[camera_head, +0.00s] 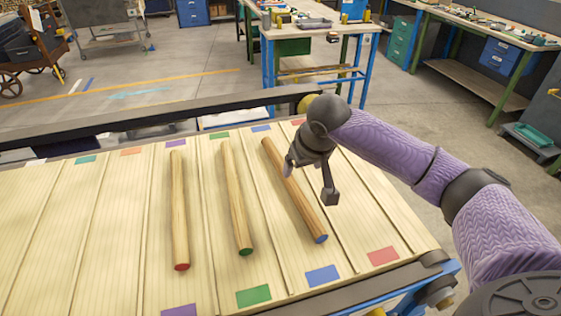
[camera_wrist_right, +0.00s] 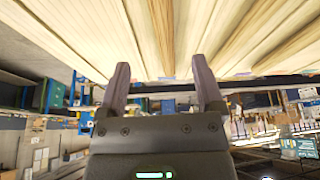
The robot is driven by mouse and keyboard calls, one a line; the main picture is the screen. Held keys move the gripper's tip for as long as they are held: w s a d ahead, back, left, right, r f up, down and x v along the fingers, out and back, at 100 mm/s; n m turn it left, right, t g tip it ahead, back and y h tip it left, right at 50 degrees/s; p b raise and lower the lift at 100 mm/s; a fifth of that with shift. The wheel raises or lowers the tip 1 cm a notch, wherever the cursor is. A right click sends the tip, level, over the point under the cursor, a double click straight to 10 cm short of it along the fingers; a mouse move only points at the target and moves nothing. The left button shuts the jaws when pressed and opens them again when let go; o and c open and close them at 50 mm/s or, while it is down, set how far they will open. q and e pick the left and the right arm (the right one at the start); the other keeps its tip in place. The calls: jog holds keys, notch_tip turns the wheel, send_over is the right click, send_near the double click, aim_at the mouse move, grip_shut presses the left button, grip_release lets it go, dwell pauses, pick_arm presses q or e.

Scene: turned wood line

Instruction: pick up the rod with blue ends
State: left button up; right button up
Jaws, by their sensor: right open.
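The rod with a blue end (camera_head: 306,215) lies on the slatted wooden table, slanting from upper left to lower right, its blue end toward me. My right gripper (camera_head: 308,185) is open and empty, above the upper middle of this rod, one finger on each side of it in the picture. I cannot tell its height above the rod. In the right wrist view the two fingers (camera_wrist_right: 160,72) stand apart with nothing between them. A rod with a green end (camera_head: 236,200) and a rod with a red end (camera_head: 179,210) lie to the left. My left gripper is not in view.
The table (camera_head: 50,225) has raised strips between lanes. Colored patches mark the lanes, among them blue (camera_head: 322,275), green (camera_head: 254,295) and red (camera_head: 383,256). A dark rail (camera_head: 150,115) runs along the far edge. The left lanes are clear.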

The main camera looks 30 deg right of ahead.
aim_at(294, 185)
jog(key=b+x, duration=0.1)
jog(key=x, duration=0.3)
jog(key=b+x, duration=0.1)
jog(key=x, duration=0.4)
jog(key=shift+s+a+f+b, duration=0.15)
jog(key=shift+a+f+b, duration=0.1)
jog(key=shift+f+b, duration=0.15)
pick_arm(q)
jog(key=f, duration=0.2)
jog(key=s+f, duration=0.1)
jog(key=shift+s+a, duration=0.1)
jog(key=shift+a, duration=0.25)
pick_arm(e)
jog(key=shift+r, duration=0.1)
jog(key=shift+c, duration=1)
jog(key=c, duration=0.5)
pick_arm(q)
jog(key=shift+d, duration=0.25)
pick_arm(e)
grip_shut()
